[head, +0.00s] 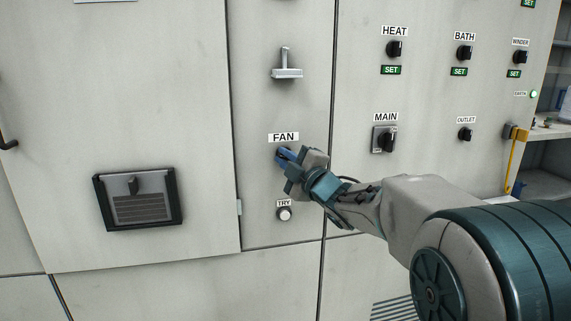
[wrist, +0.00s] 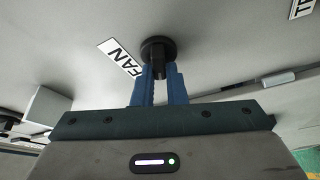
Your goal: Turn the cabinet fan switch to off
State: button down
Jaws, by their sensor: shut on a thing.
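The fan switch, a round black rotary knob, sits on the grey cabinet panel just below the white FAN label (head: 283,137). In the head view my gripper (head: 284,154) covers most of the knob. In the wrist view the fan switch (wrist: 157,50) shows clearly, with its black handle between the two blue fingers of my gripper (wrist: 158,78). The fingers are shut on the handle. The FAN label (wrist: 120,57) is beside the knob there. I cannot tell the switch's set position from these frames.
A TRY button (head: 284,213) is just below my gripper. A T-shaped metal handle (head: 286,65) sticks out above. The MAIN switch (head: 384,140) and other knobs are on the panel to the right. A vent (head: 139,200) is at lower left.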

jog(key=n+g, duration=0.1)
jog(key=n, duration=0.3)
jog(key=shift+f, duration=0.1)
jog(key=shift+n+g, duration=0.3)
dwell(0.4)
jog(key=c, duration=1.5)
grip_release()
jog(key=shift+o, duration=0.2)
jog(key=shift+s+h, duration=0.1)
jog(key=shift+h, duration=0.3)
jog(key=p+v, duration=0.2)
jog(key=v, duration=1.1)
jog(key=shift+s+d+f+p, duration=0.15)
jog(key=shift+s+d+p, duration=0.1)
jog(key=shift+d+p, duration=0.05)
